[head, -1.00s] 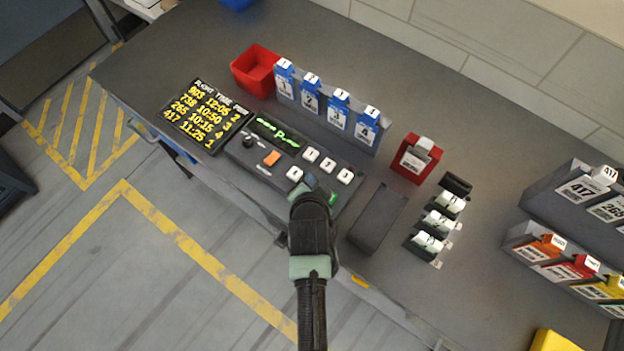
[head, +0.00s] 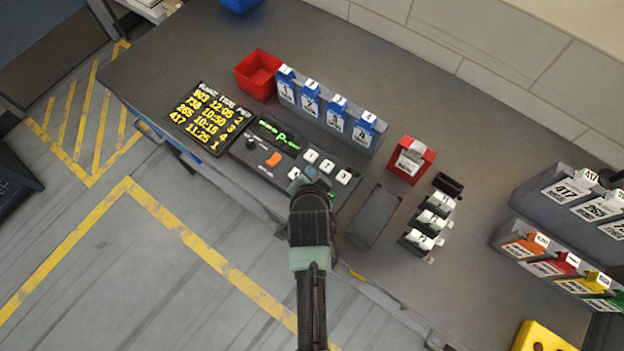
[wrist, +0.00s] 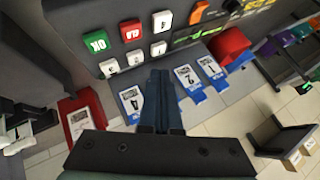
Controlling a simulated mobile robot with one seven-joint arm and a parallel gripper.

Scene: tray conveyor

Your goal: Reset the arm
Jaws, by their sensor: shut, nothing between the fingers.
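My gripper (wrist: 160,100) is shut and empty in the wrist view, its two dark fingers together in front of the blue numbered tags. In the head view my arm reaches up from the bottom, and its dark end covers the near right corner of the control panel (head: 262,165). The fingertips are mostly hidden by the wrist there. The panel has an orange button, white keys and a green screen. The wrist view shows its green OK key (wrist: 95,42) and red key (wrist: 131,32). I cannot tell whether the fingers touch anything.
A schedule board (head: 209,118) lies left of the panel. Blue tags (head: 325,103) stand in a row behind it, beside a red bin (head: 258,74). A red holder (head: 410,160), a dark flat tray (head: 374,217) and white rolls (head: 434,220) lie to the right. Label racks (head: 545,248) stand far right.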

